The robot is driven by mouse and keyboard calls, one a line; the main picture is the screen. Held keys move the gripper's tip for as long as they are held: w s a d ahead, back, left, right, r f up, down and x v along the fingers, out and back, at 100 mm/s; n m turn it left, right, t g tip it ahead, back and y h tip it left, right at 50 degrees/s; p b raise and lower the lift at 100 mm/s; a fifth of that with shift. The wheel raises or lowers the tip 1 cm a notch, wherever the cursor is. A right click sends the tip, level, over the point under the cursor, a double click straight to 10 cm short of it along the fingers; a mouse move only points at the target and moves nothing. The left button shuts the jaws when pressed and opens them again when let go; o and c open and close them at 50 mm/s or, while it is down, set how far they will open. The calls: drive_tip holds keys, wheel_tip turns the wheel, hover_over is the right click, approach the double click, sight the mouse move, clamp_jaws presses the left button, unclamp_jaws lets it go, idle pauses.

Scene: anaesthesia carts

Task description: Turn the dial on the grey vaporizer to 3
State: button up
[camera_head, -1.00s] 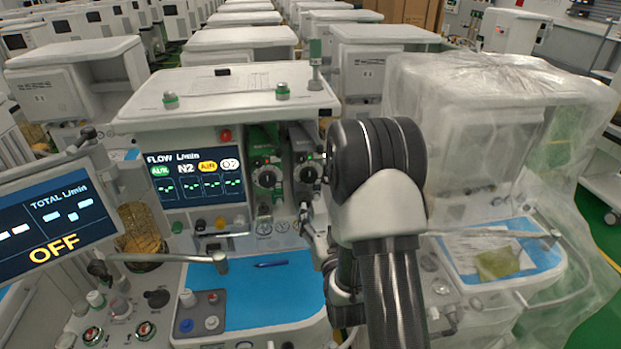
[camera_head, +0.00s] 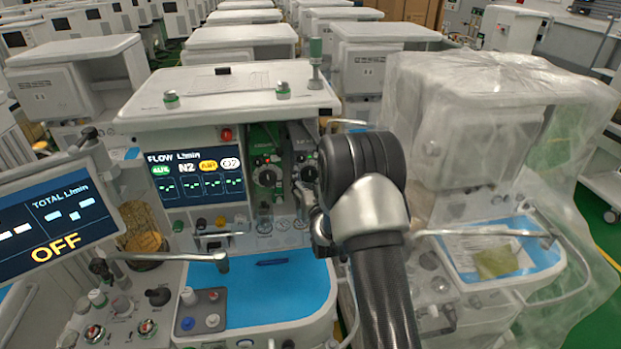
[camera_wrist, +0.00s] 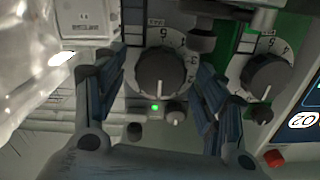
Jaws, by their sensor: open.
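The grey vaporizer (camera_head: 300,142) stands right of the green vaporizer (camera_head: 265,150) on the middle cart, partly hidden by my arm. In the wrist view, the grey vaporizer's dial (camera_wrist: 160,73) has a dark knob and a white numbered ring and sits in the middle; its numbers look upside down. My gripper (camera_wrist: 161,68) is open, with one finger to the left and one to the right of this dial. I see no clear contact with the knob. The green vaporizer's dial (camera_wrist: 267,73) is just right of my right finger.
A flow screen (camera_head: 196,177) is left of the vaporizers. A blue work surface (camera_head: 285,290) with a pen lies below them. A monitor (camera_head: 50,220) reading OFF stands at the left. A plastic-covered cart (camera_head: 490,130) is close on the right.

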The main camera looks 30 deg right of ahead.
drive_tip(key=shift+c, duration=0.5)
drive_tip(key=c, duration=1)
drive_tip(key=shift+b, duration=0.4)
drive_tip(key=n+b, duration=0.3)
drive_tip(key=b, duration=0.1)
drive_tip(key=shift+f+n+b, duration=0.1)
drive_tip(key=shift+n+b, duration=0.2)
drive_tip(key=shift+b, duration=0.05)
drive_tip(key=n+b, duration=0.3)
drive_tip(key=b, duration=0.1)
drive_tip(key=shift+a+n, duration=0.1)
drive_tip(key=shift+n, duration=0.2)
drive_tip(key=shift+r, duration=0.2)
drive_tip(key=o, duration=1.1)
